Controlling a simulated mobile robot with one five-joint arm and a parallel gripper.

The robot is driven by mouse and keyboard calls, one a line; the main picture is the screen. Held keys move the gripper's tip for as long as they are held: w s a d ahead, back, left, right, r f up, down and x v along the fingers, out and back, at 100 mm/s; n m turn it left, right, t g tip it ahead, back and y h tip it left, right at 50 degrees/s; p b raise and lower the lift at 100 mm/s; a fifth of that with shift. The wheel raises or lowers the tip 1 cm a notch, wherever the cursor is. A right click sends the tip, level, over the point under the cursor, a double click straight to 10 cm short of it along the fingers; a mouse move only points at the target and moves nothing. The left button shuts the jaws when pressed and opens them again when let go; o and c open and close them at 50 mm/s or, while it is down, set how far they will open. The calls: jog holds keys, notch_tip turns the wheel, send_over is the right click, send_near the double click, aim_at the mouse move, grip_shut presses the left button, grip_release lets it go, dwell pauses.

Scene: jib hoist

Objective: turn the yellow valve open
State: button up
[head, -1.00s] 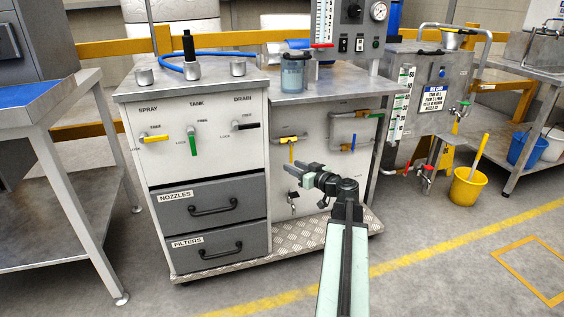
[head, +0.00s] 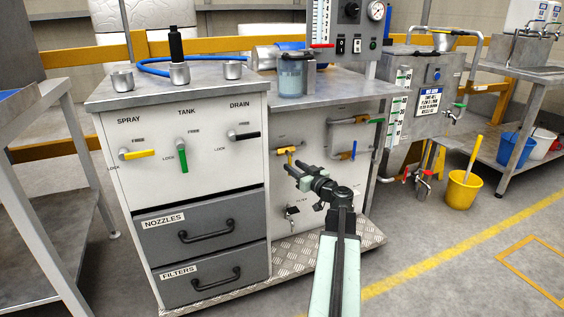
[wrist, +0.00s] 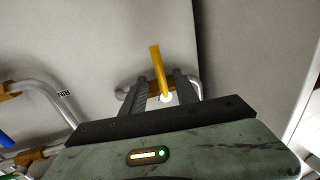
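The yellow valve (head: 286,150) is on a short pipe on the white front panel, right of the drawers. In the head view my gripper's fingers partly cover its handle. My gripper (head: 292,170) reaches the valve from the front right. In the wrist view the yellow handle (wrist: 155,68) shows beyond and between the two fingers of my gripper (wrist: 162,84), with a white pivot at its near end. The fingers are apart, with a gap on both sides of the handle. I cannot tell whether they touch it or how deep it sits between them.
A yellow spray lever (head: 139,154), a green tank lever (head: 183,157) and a black drain lever (head: 246,136) are on the left panel. A blue-handled valve (head: 353,150) on a pipe is to the right. A yellow bucket (head: 462,190) stands on the floor.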

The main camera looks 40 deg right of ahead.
jog(key=w, duration=0.4)
jog(key=w+d, duration=0.1)
jog(key=w, duration=0.1)
jog(key=shift+c, duration=0.4)
grip_shut()
dwell(0.8)
